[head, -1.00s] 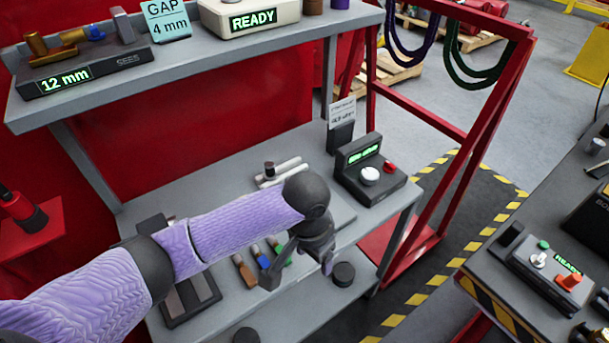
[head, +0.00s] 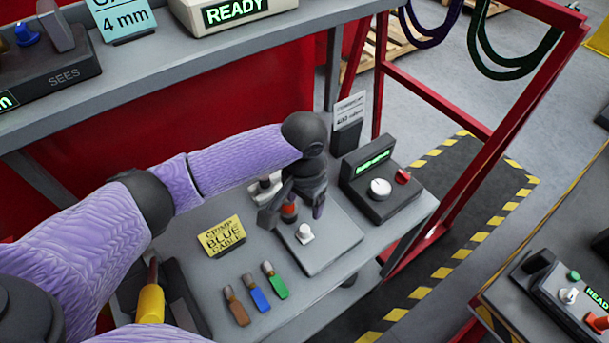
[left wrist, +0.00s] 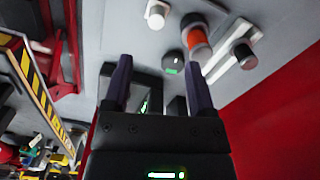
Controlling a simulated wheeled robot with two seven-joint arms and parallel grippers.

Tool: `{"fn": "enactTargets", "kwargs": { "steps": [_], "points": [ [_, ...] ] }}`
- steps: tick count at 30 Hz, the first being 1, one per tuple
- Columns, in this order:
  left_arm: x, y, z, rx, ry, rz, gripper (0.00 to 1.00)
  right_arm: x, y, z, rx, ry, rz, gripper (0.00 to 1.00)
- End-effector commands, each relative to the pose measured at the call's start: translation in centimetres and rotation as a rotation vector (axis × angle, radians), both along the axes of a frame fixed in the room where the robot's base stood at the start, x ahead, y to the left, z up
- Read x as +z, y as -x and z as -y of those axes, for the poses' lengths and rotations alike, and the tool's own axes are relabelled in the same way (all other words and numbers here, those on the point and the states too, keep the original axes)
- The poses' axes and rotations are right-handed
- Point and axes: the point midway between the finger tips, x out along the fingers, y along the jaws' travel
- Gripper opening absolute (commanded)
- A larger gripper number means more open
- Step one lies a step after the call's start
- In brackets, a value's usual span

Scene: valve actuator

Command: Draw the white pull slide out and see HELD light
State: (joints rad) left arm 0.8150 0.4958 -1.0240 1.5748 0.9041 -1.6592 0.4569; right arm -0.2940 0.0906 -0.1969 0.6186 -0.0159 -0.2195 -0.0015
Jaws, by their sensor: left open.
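My left gripper (head: 293,204) is open and hangs over the grey plate on the bench, its fingers pointing down. It also shows in the left wrist view (left wrist: 160,84), with nothing between its fingers. A white rod with a dark end (left wrist: 243,52), perhaps the white pull slide, lies on the plate beyond the fingers; in the head view a white part (head: 266,184) shows partly behind the gripper. Beside it are a red-orange knob (left wrist: 197,45) and a white knob (head: 305,233). A small dark round piece with a green mark (left wrist: 172,62) shows nearby. I cannot read a HELD light.
A black control box (head: 378,190) with a white knob, a red button and a lit green display stands right of the plate. A yellow card (head: 221,236) and several coloured pieces (head: 258,293) are at the front left. The shelf (head: 160,75) overhangs the back.

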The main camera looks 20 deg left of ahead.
Motion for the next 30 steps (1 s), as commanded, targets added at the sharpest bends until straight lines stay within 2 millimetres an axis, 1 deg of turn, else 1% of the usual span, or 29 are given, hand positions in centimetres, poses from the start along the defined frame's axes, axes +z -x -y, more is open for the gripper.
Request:
{"fn": "enactTargets", "kwargs": {
  "steps": [9,12,16,23,24,26,27,29,30],
  "points": [
    [-7.1,0.1,0.0,0.000,-0.002,-0.005,0.72,-2.6,1.1,0.0,0.000,0.001,-0.023,1.00],
    [-8.7,0.1,0.0,-0.001,-0.001,-0.003,0.72,-3.1,1.1,0.0,0.000,0.001,-0.023,1.00],
    [-9.6,0.1,0.0,-0.002,-0.001,-0.001,0.72,-3.4,1.0,0.1,0.000,0.001,-0.022,1.00],
    [-9.6,0.1,0.0,-0.002,-0.001,0.000,0.72,-3.3,0.8,0.1,0.000,0.001,-0.018,1.00],
    [-9.6,0.1,0.0,-0.002,-0.001,0.000,0.70,-3.3,0.8,0.1,0.000,0.001,-0.017,1.00],
    [-9.6,0.1,0.0,-0.002,-0.001,0.000,0.58,-3.3,0.8,0.1,0.000,0.002,-0.016,1.00],
    [-9.6,0.1,0.0,-0.002,-0.001,0.000,0.49,-3.3,0.8,0.1,0.001,0.002,-0.016,1.00],
    [-9.6,0.1,0.0,-0.002,-0.001,0.000,0.36,-3.3,0.8,0.1,0.001,0.002,-0.016,1.00],
    [-9.6,0.1,0.0,-0.001,-0.001,0.000,0.28,-3.3,0.7,0.1,0.001,0.003,-0.016,1.00]
  ]
}}
